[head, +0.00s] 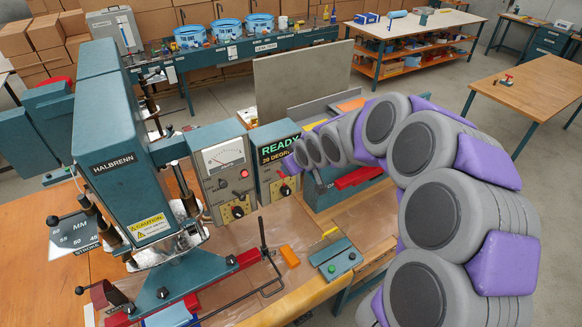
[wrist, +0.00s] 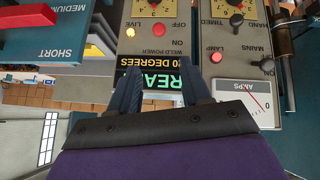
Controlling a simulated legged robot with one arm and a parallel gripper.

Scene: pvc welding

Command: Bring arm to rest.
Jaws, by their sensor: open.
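My arm, grey with purple covers, curves from the lower right of the head view up and over to the left. Its end stops in front of the control boxes of the welding machine (head: 120,165). In the wrist view my gripper (wrist: 160,78) is open, its two dark fingers apart with nothing between them. The fingers point at a control box with a display (wrist: 158,78) reading READY and 20 DEGREES, upside down there. The display also shows in the head view (head: 277,147). A red knob (wrist: 160,28) sits beyond the fingertips. Contact cannot be told.
A meter box (head: 228,170) stands left of the display box. A button box (head: 335,259) and an orange block (head: 289,256) lie on the bench. A grey upright panel (head: 300,78) stands behind. Open floor lies to the right, before a wooden table (head: 535,85).

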